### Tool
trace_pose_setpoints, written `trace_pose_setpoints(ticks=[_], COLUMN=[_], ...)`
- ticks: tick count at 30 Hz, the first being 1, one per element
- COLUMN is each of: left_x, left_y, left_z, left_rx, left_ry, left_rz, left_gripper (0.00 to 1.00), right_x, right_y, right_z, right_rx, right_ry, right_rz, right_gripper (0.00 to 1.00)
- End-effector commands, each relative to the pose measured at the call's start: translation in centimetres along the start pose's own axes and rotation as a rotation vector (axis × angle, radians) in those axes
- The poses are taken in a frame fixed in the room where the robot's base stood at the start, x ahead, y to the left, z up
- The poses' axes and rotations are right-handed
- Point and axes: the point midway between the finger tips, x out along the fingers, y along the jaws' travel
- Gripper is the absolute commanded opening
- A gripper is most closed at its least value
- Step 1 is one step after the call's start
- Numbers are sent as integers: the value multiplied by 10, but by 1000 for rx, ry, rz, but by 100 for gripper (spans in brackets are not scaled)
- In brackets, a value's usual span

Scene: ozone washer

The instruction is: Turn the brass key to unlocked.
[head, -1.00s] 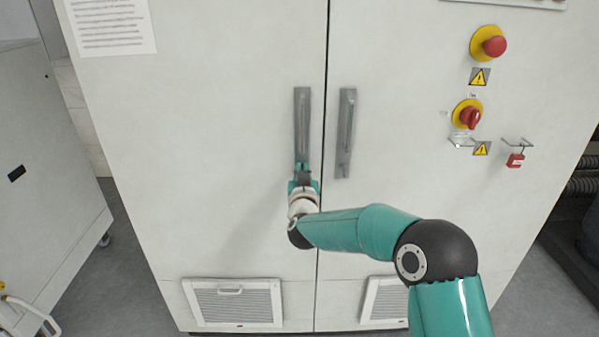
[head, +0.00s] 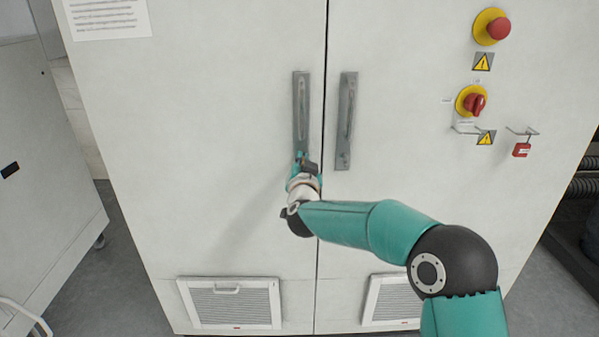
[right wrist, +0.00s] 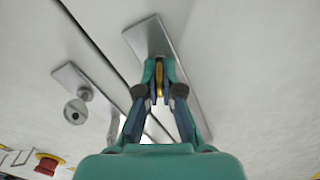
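The brass key (right wrist: 159,78) shows in the right wrist view as a thin gold piece between my right gripper's fingertips. It sits at the end of the grey handle plate (right wrist: 176,70) on the left cabinet door; in the head view this plate (head: 301,100) stands upright above my gripper. My right gripper (right wrist: 160,88) is closed around the key. In the head view my right gripper (head: 307,166) is at the plate's lower end and hides the key. Whether the key stands at locked or unlocked cannot be read. My left gripper is in neither view.
A second handle plate (head: 346,125) is close by on the right door; its round lock (right wrist: 75,112) shows in the wrist view. Further right are a red emergency button (head: 498,28), a red rotary switch (head: 474,102) and a red padlock (head: 521,150). Vent grilles (head: 235,304) sit below.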

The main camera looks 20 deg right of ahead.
Motion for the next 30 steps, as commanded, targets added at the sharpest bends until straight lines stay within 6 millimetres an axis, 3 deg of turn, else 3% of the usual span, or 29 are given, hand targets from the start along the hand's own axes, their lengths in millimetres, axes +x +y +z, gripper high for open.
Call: trace_pose_setpoints(ticks=[1, 9, 30], left_x=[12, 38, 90], left_y=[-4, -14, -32], left_z=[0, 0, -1], left_rx=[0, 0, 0], left_ry=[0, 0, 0], left_rz=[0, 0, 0], left_gripper=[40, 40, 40], right_x=[0, 0, 0], right_y=[1, 3, 8], right_z=[5, 4, 5], right_rx=[46, 304, 949], right_ry=[2, 1, 0], right_rz=[-3, -2, 2], right_gripper=[0, 0, 0])
